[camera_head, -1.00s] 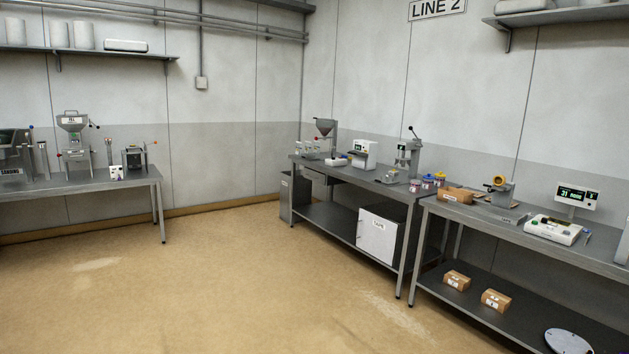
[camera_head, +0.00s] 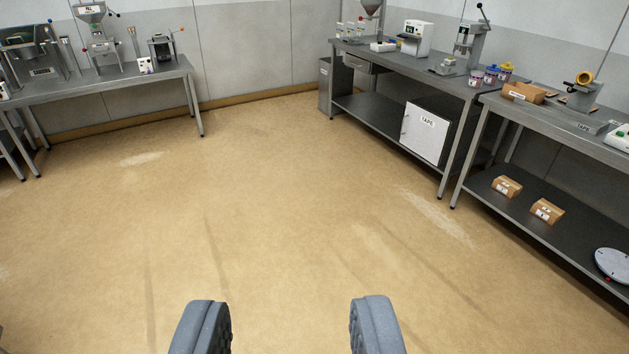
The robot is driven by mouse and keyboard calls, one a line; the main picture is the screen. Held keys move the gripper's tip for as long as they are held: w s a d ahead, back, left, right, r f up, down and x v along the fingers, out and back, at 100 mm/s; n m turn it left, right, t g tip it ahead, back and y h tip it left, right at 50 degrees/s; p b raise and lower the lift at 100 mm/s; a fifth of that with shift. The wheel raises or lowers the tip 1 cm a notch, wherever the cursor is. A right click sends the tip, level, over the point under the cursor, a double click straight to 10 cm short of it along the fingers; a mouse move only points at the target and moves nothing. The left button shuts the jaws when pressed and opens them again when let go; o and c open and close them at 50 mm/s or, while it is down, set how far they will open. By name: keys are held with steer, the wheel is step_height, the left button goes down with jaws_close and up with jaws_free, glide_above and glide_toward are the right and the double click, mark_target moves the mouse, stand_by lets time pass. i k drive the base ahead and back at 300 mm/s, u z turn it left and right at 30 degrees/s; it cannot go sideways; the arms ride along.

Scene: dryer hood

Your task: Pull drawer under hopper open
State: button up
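A grey drawer (camera_head: 360,64) hangs under the top of the right-hand bench (camera_head: 450,82), near its far left end. It looks shut, and its handle is too small to make out. The hopper (camera_head: 372,8) stands above it on the bench, cut off by the top edge of the view. My gripper (camera_head: 290,328) shows at the bottom of the view with its two dark padded fingers wide apart and nothing between them. It is over the floor, far from the drawer.
A white box marked TAPE (camera_head: 425,133) sits on the lower shelf, right of the drawer. A grey bin (camera_head: 326,85) stands at the bench's left end. Another bench (camera_head: 100,84) is at the left. A nearer bench (camera_head: 560,122) stands at the right. The floor (camera_head: 260,200) between is clear.

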mark_target(351, 60)
steer(key=z, duration=0.15)
steer(key=i, duration=1.5)
steer(key=z, duration=0.3)
steer(key=i, duration=4.9)
steer(key=u, duration=0.45)
steer(key=i, duration=2.25)
steer(key=u, duration=0.25)
